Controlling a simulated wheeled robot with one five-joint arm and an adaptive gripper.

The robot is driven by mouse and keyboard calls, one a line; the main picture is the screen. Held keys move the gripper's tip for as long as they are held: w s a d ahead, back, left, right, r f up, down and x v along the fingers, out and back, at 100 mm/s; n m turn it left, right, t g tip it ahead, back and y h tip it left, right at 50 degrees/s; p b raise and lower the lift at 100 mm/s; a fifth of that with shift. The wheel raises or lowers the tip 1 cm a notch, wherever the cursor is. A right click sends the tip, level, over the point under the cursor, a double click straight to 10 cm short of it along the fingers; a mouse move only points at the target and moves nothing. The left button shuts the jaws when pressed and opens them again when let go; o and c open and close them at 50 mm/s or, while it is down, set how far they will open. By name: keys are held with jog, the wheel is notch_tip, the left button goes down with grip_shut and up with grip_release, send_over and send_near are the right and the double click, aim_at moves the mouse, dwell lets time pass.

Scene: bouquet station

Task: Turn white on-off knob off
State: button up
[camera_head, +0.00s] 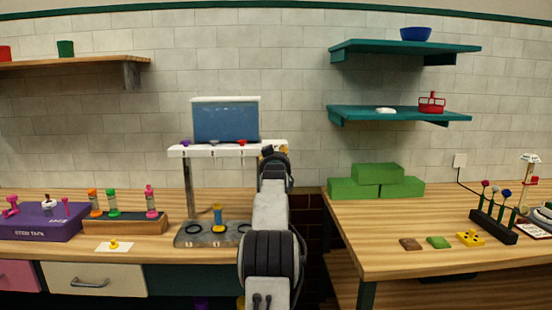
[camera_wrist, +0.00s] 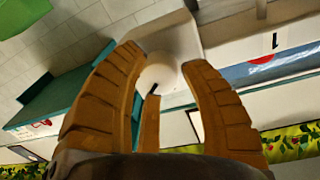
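The white on-off knob (camera_wrist: 160,73) is round and sits on a white housing in the wrist view, with a short dark mark at its lower edge. My gripper (camera_wrist: 162,62) has its yellow-brown fingers spread on either side of the knob, with the tips very close to its sides. Another narrow finger comes up from below. Whether the fingers press on the knob cannot be told. In the head view my gripper (camera_head: 272,152) is at the right end of the station's white bar (camera_head: 223,151), and my arm hides the knob there.
The station's blue panel (camera_head: 226,121) stands above the bar, with small purple and red knobs on it. Teal shelves (camera_head: 405,112) hang at the right. Green blocks (camera_head: 376,185) lie on the right table. A purple box (camera_head: 45,222) stands on the left bench.

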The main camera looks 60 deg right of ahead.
jog(key=shift+a+r, duration=0.1)
jog(key=shift+r, duration=0.05)
grip_shut()
jog(key=shift+n, duration=0.3)
jog(key=shift+w+a+r+n+h+b, duration=0.1)
jog(key=shift+n+b, duration=0.2)
jog(key=shift+n, duration=1.05)
jog(key=shift+s+d+n+h+b, duration=0.1)
jog(key=shift+n+b, duration=0.25)
jog(key=shift+n, duration=1.05)
jog(key=shift+w+a+r+n+h+b, duration=0.1)
jog(key=shift+n+b, duration=0.2)
jog(key=shift+n, duration=1.35)
grip_release()
jog(key=o, duration=0.3)
jog(key=shift+w+f, duration=0.15)
jog(key=shift+f, duration=0.05)
jog(key=shift+o, duration=0.9)
jog(key=shift+f, duration=0.15)
